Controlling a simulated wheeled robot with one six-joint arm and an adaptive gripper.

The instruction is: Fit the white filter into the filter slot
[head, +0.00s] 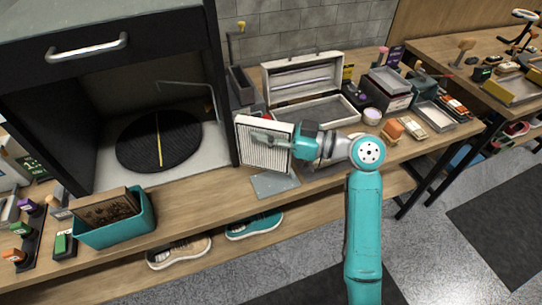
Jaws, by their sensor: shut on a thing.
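The white filter (256,157) is a pleated square panel with a pale frame, standing roughly upright just right of the dark cabinet's edge. My gripper (274,141) reaches in from the right and is shut on the filter, its fingers crossing the panel's face. A flat grey metal plate (275,185) lies on the bench close below the filter; whether the filter touches it is not clear. I cannot clearly make out the filter slot; the filter and gripper cover part of that area.
The dark cabinet (222,100) stands left, its open chamber holding a round black mat (158,140). A teal bin (143,222) holds a brown, dirty-looking panel (106,208). An open metal toolbox (318,112) and small items crowd the bench behind. Shoes (254,225) sit on the lower shelf.

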